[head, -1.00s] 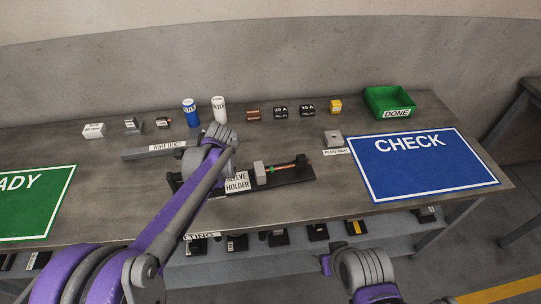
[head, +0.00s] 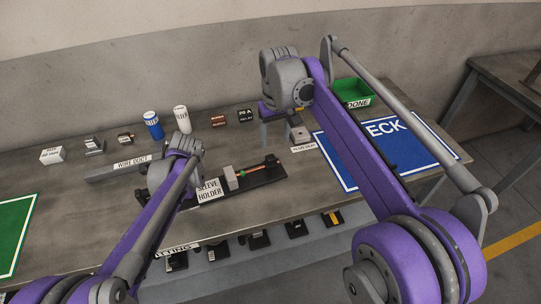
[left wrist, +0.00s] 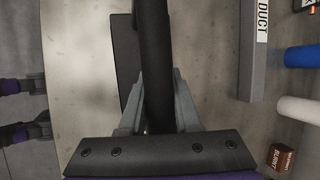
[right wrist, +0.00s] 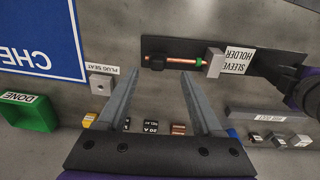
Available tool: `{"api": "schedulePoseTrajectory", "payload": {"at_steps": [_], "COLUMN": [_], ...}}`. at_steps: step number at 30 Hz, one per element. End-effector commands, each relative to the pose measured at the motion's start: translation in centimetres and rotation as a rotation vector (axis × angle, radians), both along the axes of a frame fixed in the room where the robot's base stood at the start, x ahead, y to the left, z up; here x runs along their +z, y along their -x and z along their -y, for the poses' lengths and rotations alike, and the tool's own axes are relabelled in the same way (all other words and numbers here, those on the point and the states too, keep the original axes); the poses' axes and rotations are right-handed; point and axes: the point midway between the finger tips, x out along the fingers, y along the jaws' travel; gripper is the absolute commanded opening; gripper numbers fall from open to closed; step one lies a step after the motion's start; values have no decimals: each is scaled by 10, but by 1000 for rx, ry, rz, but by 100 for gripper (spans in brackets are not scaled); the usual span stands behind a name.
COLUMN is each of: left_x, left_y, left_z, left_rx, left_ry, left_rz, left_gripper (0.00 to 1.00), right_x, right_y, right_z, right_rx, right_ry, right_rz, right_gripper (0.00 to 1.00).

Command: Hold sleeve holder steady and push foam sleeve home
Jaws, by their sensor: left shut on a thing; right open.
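The sleeve holder (head: 262,179) is a long dark base with a white label, a grey block and a copper rod (right wrist: 183,61) with a green band. A short black foam sleeve (right wrist: 157,62) sits at the rod's far end, apart from the green band; in the head view it is at the right end (head: 271,160). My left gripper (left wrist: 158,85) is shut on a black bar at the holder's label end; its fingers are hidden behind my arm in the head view. My right gripper (right wrist: 158,85) is open and empty, above the table behind the holder.
The plug seat block (head: 299,135), blue CHECK mat (right wrist: 40,35) and green DONE bin (right wrist: 30,113) are beside the right gripper. Relays and small parts stand along the back. The wire duct (head: 118,168) lies left of the holder. A shelf with black items is below.

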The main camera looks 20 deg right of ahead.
Motion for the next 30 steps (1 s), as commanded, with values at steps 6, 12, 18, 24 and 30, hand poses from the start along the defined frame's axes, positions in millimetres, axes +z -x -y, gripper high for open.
{"api": "schedulePoseTrajectory", "payload": {"at_steps": [6,12,18,24,30], "left_x": [-2,-2,-1,-1,-1], "left_y": [0,0,0,0,-1], "left_z": [0,0,0,0,0], "left_rx": [0,0,0,0,0], "left_ry": [2,2,2,2,2], "left_rz": [1,1,2,2,2], "left_gripper": [0,0,0,0,0], "right_x": [-3,-7,-33,-74,-107], "right_y": [-34,-42,-42,-42,-42], "right_z": [0,0,0,0,0], "right_rx": [12,17,17,17,17], "right_ry": [1,1,1,1,1], "right_rz": [-58,-78,-78,-78,-77], "right_gripper": [68,68,68,68,68]}}
